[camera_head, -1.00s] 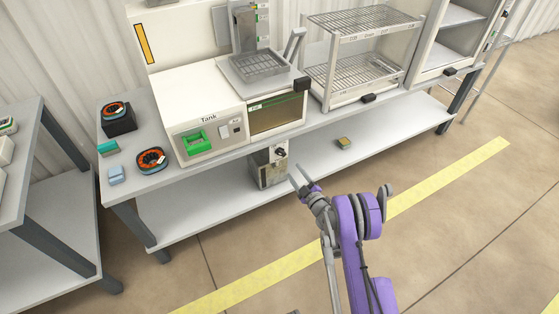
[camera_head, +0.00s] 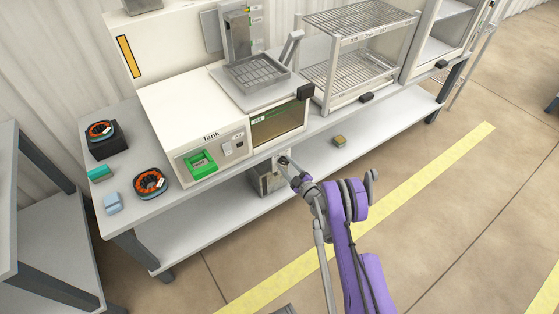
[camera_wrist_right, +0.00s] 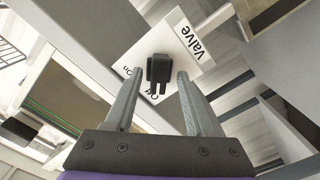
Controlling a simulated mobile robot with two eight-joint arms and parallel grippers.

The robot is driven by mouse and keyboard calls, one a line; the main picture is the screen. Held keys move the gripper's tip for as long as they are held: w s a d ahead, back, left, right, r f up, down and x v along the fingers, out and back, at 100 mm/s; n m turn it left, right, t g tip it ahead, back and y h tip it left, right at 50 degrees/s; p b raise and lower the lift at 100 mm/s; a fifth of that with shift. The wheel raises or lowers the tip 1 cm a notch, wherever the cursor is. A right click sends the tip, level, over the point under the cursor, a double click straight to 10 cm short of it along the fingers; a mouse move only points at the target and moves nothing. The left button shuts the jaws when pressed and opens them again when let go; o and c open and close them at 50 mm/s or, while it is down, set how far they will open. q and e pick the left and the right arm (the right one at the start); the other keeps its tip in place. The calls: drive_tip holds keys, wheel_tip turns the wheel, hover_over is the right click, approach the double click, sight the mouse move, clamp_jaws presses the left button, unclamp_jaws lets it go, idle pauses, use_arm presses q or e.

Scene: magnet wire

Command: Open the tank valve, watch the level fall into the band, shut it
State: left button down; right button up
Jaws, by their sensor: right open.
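The tank (camera_head: 192,122) is a white box labelled "Tank" on the bench, with a green-framed panel (camera_head: 201,164) on its front. Beside it is a window (camera_head: 279,122) with a green line across it. The valve box (camera_head: 266,180) sits under the bench top, partly hidden by my right arm. In the right wrist view a white plate (camera_wrist_right: 135,46) reads "Valve", "On" and "Off", and a black valve handle (camera_wrist_right: 160,68) points towards "Off". My right gripper (camera_wrist_right: 153,76) is open, with its fingers on either side of the handle's lower end; contact is unclear. My left gripper is out of view.
Orange-and-black coils (camera_head: 150,183) and small blocks lie at the left. A small yellow-topped block (camera_head: 339,141) lies on the lower shelf.

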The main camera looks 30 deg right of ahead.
drive_tip(key=shift+w, duration=0.1)
drive_tip(key=shift+c, duration=0.4)
clamp_jaws()
